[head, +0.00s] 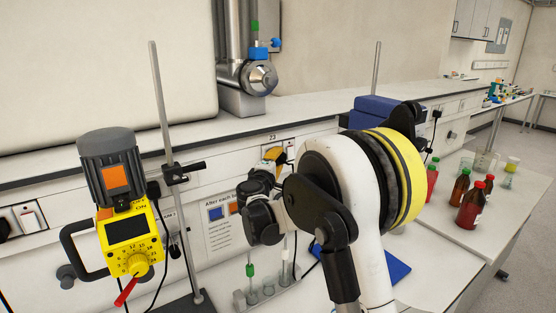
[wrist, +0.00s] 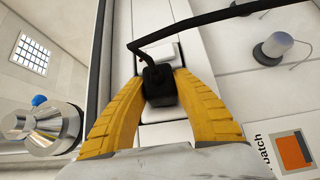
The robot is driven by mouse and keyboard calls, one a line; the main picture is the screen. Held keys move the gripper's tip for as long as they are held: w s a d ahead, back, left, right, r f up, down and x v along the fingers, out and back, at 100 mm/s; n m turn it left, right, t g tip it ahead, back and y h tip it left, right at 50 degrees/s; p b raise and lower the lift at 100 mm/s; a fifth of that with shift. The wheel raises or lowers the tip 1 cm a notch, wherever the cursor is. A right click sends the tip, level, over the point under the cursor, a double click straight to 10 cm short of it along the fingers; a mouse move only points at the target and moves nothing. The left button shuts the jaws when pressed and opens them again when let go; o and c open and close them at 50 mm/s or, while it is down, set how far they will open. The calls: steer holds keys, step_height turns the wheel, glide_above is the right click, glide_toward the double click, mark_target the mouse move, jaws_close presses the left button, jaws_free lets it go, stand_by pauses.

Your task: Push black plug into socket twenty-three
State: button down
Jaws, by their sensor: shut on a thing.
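The black plug (wrist: 160,86) is between the two yellow fingers of my gripper (wrist: 159,76) in the wrist view, and its dark cable runs up and to the right. My gripper is shut on it. Behind the plug is the white socket plate (wrist: 162,53) on the wall panel. In the head view my gripper (head: 274,156) is up at the panel, just under the label 23, at socket twenty-three (head: 290,150). The plug is hidden there by my gripper and arm. I cannot tell whether its pins are in the socket.
A yellow stirrer motor (head: 128,240) on a metal stand is at the left. A test tube rack (head: 262,296) stands below my gripper. Red-capped bottles (head: 471,206) stand on the right bench, and a blue device (head: 380,112) is behind my arm.

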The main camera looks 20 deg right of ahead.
steer(key=shift+w+a+r, duration=0.1)
steer(key=shift+w, duration=0.2)
stand_by(0.7)
steer(key=c, duration=1)
jaws_free()
steer(key=shift+o, duration=0.2)
steer(key=shift+w, duration=0.1)
